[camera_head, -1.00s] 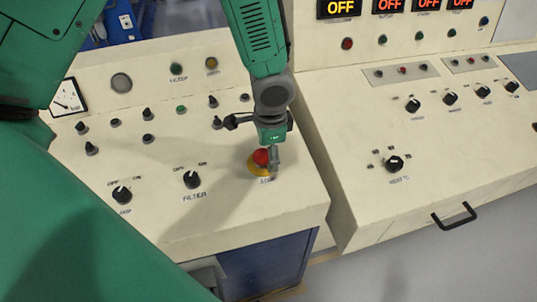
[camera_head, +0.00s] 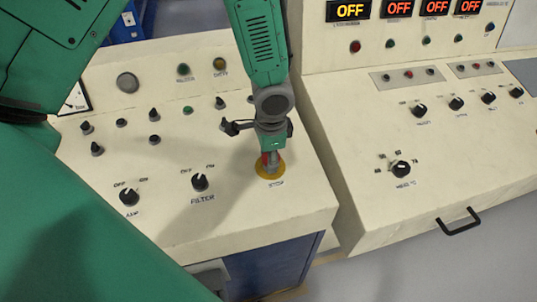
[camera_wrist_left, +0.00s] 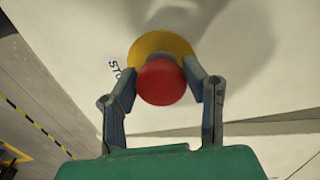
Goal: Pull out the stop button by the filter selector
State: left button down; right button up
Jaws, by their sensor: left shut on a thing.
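The red stop button (camera_head: 265,158) with its yellow base ring (camera_head: 262,173) sits on the cream panel, right of the black filter selector (camera_head: 200,182). My left gripper (camera_head: 271,163) is down at the button and hides much of its red cap. In the left wrist view the red cap (camera_wrist_left: 161,84) lies between the two fingertips of my left gripper (camera_wrist_left: 162,80), which is shut on it from both sides. The yellow ring (camera_wrist_left: 158,43) shows behind the cap. My right gripper is not in view.
The amp selector (camera_head: 129,196) and several small knobs stand left on the same panel. A second console to the right carries more knobs and a black handle (camera_head: 459,222). A gap separates the consoles. The panel front between filter selector and button is clear.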

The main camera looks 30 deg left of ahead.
pick_arm(q)
jog(key=shift+w+d+r+p, duration=0.1)
jog(key=shift+w+r+p, duration=0.3)
jog(key=shift+r, duration=0.25)
jog(key=shift+w, duration=0.15)
jog(key=shift+w+d, duration=0.1)
jog(key=shift+d, duration=0.05)
jog(key=c, duration=0.9)
grip_release()
jog(key=shift+d, duration=0.1)
jog(key=shift+s+d, duration=0.1)
jog(key=shift+s, duration=0.25)
notch_tip(320, 180, up, 12)
jog(key=d, duration=0.1)
jog(key=shift+s+d, duration=0.15)
jog(key=shift+s, duration=0.2)
